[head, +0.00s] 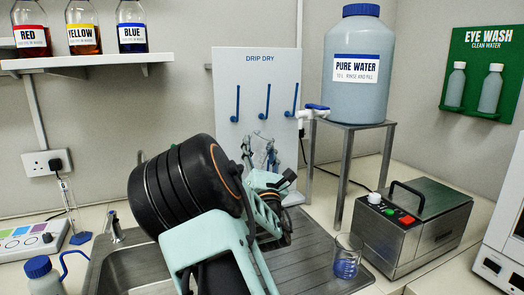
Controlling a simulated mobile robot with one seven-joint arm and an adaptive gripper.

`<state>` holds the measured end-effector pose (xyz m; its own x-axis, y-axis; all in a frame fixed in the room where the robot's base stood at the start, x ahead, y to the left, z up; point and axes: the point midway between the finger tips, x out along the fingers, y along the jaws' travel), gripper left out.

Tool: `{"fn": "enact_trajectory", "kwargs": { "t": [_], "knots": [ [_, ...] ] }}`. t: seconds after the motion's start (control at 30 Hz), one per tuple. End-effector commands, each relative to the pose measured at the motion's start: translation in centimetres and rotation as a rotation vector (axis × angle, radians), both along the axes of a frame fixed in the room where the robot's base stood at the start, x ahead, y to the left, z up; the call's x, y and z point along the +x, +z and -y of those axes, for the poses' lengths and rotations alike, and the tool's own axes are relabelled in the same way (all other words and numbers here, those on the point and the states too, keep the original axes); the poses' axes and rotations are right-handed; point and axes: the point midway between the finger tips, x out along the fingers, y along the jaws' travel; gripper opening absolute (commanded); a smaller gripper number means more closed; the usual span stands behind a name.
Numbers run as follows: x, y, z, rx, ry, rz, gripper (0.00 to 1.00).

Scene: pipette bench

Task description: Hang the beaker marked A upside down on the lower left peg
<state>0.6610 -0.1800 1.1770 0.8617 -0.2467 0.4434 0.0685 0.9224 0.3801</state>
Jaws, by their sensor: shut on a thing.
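The white DRIP DRY board (256,74) stands behind the sink with three blue pegs in its upper row. A clear glass beaker (262,147) shows in front of the board's lower part. My gripper (266,178) is at this glass and shut on it, mostly hidden behind my own arm. The letter on this beaker cannot be read, and I cannot tell which way up it is. The lower pegs, including the lower left one, are largely hidden by the glass and my arm, so contact with a peg cannot be told.
Another glass beaker (347,258) with blue marking stands on the ribbed drainer (312,262). A PURE WATER tank (357,75) on a metal stand (347,160) is right of the board, its tap (313,112) reaching toward it. A metal box (414,225) stands further right.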

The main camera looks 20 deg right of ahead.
Motion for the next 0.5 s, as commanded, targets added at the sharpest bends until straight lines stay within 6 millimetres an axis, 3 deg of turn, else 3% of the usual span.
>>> {"fn": "enact_trajectory", "kwargs": {
  "t": [0.5],
  "knots": [
    [4.7, -0.3, -0.1, 0.000, 0.001, 0.001, 0.22]
  ]
}}
